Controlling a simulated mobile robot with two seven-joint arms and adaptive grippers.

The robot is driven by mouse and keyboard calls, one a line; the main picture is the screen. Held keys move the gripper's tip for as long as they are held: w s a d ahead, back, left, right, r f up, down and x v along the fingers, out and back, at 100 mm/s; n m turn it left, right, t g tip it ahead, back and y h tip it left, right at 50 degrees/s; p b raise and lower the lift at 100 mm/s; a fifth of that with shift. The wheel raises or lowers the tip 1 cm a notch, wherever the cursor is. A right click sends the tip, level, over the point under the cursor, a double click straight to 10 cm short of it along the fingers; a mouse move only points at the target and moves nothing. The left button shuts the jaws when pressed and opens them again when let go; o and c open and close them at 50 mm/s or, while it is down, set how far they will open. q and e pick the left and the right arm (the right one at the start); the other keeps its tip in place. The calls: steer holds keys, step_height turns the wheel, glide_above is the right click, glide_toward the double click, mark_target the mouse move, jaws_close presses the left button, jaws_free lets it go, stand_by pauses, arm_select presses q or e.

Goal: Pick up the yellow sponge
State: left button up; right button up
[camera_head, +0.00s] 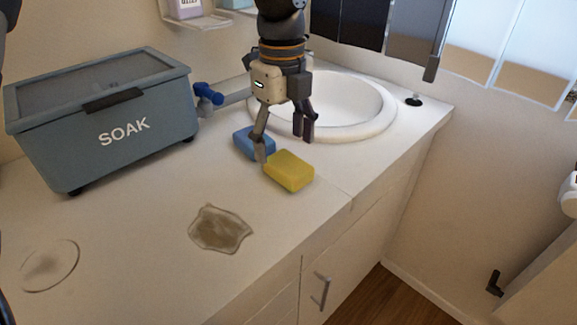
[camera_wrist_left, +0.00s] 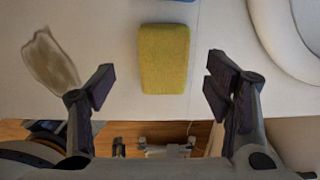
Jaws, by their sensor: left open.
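The yellow sponge (camera_head: 289,171) lies flat on the white counter, in front of the sink. My left gripper (camera_head: 283,150) is open above the counter, just behind the sponge in the head view. In the left wrist view the sponge (camera_wrist_left: 164,58) lies centred between the two spread fingers (camera_wrist_left: 160,92) and a little beyond their tips. The fingers hold nothing. My right gripper is not clearly in view.
A blue sponge (camera_head: 254,143) lies close behind the yellow one. The sink (camera_head: 352,132) is behind to the right. A lidded SOAK box (camera_head: 110,135) stands at left. A brown stain (camera_head: 220,229) and a round stain (camera_head: 50,265) mark the otherwise clear front counter.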

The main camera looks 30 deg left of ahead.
mark_target(288, 163)
arm_select(q)
steer(key=f, duration=0.2)
steer(key=d+f, duration=0.1)
steer(key=f, duration=0.1)
steer(key=shift+f, duration=0.4)
steer(key=c, duration=1)
step_height(288, 163, up, 3)
steer(key=shift+w, duration=0.15)
steer(key=shift+s+d+r+p, duration=0.25)
steer(key=shift+s+r, duration=1.45)
steer(key=shift+s, duration=0.65)
steer(key=shift+s+d+r+p, duration=0.15)
steer(key=shift+s+d+r, duration=0.1)
steer(key=shift+s+r, duration=1.8)
steer(key=shift+s+d+r+p, duration=0.25)
steer(key=shift+s+r, duration=1.05)
steer(key=shift+s, duration=1.4)
steer(key=shift+o, duration=1.3)
steer(key=shift+w, duration=0.1)
steer(key=c, duration=0.4)
arm_select(e)
steer(key=shift+w+r+t, duration=0.4)
steer(key=shift+w+r, duration=0.4)
steer(key=shift+w, duration=0.1)
